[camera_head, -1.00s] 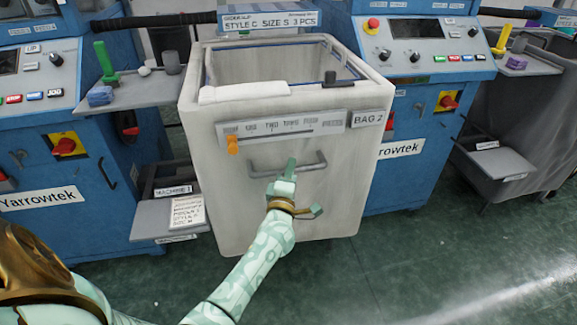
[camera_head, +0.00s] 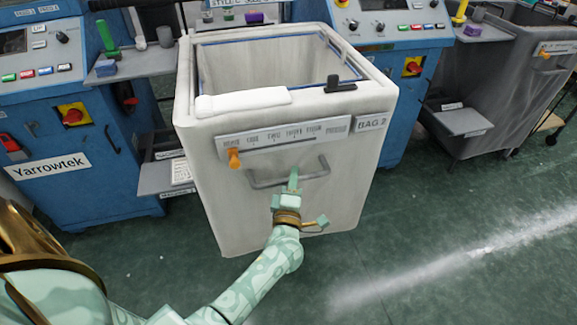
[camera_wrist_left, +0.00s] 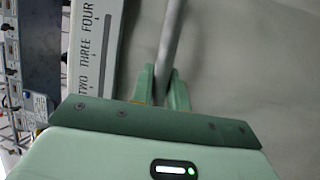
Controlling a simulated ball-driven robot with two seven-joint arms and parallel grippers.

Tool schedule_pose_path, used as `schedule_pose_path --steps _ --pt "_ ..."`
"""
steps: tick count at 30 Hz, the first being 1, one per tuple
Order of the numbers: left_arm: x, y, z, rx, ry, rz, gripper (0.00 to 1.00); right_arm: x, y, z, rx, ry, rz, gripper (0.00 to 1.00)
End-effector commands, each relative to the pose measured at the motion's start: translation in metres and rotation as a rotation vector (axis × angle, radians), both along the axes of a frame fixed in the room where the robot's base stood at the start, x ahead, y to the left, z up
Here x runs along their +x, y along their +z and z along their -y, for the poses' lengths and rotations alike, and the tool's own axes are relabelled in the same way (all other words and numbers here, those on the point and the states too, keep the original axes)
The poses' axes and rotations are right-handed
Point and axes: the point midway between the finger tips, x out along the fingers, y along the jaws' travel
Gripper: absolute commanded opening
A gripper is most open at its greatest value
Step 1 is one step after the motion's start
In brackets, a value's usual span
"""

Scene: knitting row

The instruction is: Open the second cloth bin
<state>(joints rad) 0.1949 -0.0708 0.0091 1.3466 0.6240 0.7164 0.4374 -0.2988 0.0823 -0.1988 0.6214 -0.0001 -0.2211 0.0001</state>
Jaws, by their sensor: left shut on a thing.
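The cloth bin (camera_head: 300,205), a pale box labelled BAG 2, stands in the middle of the head view, pulled out in front of the blue machines. Its top is open and I see its inner walls. A grey bar handle (camera_head: 262,183) is on its front, below a scale strip with an orange slider (camera_head: 234,158). My left gripper (camera_head: 293,183) is shut on the handle. In the left wrist view the handle bar (camera_wrist_left: 170,45) runs between the two fingers (camera_wrist_left: 160,88). My right gripper is in neither view.
Blue machines (camera_head: 60,115) stand left and behind, with grey shelves (camera_head: 165,177) beside the bin. A darker bin (camera_head: 510,85) stands at the right. Green floor (camera_head: 430,220) is free in front and to the right.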

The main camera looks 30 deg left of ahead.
Motion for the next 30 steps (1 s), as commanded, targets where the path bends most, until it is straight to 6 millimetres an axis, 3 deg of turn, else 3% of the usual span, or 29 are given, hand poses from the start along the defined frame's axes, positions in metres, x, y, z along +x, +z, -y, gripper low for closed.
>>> schedule_pose_path --steps 17,18,20,30 --pt "-0.0087 -0.0020 0.0101 -0.001 -0.001 -0.004 0.00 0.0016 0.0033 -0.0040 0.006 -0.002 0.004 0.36" --pt "-0.0087 -0.0020 0.0101 -0.001 -0.001 -0.004 0.22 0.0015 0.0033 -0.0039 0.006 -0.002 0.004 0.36" --pt "-0.0086 -0.0018 0.0100 -0.001 -0.001 -0.003 0.38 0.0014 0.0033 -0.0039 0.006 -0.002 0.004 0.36" --pt "-0.0083 -0.0009 0.0099 0.000 0.000 -0.001 0.38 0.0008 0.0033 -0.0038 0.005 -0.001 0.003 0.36"
